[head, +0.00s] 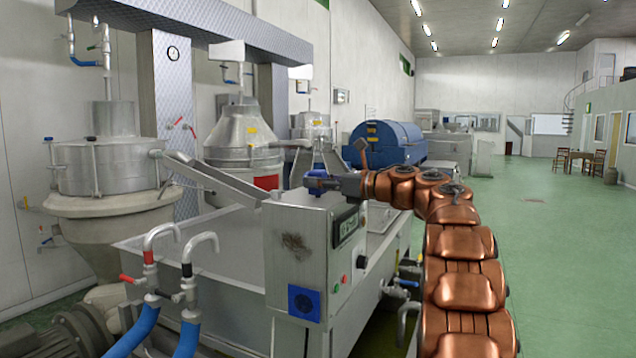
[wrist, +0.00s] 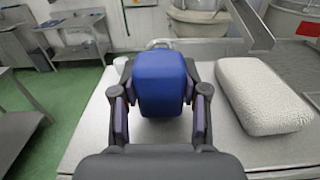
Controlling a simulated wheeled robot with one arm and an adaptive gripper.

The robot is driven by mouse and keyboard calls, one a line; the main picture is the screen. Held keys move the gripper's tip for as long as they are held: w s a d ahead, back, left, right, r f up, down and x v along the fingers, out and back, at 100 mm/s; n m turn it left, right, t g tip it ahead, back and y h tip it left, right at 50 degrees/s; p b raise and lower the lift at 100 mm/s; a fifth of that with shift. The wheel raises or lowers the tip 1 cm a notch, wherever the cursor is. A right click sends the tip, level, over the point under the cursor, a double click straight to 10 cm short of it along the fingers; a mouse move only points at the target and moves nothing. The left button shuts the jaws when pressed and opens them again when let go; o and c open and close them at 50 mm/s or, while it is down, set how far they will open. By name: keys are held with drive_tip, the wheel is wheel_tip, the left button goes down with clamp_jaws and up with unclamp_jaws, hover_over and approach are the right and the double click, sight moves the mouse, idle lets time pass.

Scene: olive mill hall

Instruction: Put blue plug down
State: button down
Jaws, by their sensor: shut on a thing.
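The blue plug (wrist: 161,84) sits between the two fingers of my gripper (wrist: 160,104) in the wrist view, and the fingers are shut on it. It also shows small in the head view (head: 318,180), at the tip of my gripper (head: 330,184), over the top of the grey metal control box (head: 298,238). In the wrist view a pale metal surface (wrist: 190,154) lies below the plug. I cannot tell whether the plug touches it.
A whitish textured block (wrist: 262,95) lies on the surface to the right of my gripper in the wrist view. In the head view a metal chute (head: 205,172) slopes down beside the control box. Green floor (head: 545,240) is open on the right.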

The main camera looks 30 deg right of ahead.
drive_tip(key=shift+f+b, duration=0.35)
drive_tip(key=shift+b, duration=0.15)
drive_tip(key=c, duration=0.6)
unclamp_jaws()
drive_tip(key=shift+r+p, duration=0.7)
drive_tip(key=shift+p, duration=0.25)
drive_tip(key=shift+s+d+f, duration=0.15)
drive_tip(key=shift+s+d, duration=0.05)
drive_tip(key=b+v, duration=0.3)
drive_tip(key=v, duration=0.8)
drive_tip(key=shift+s, duration=0.25)
drive_tip(key=shift+d, duration=0.15)
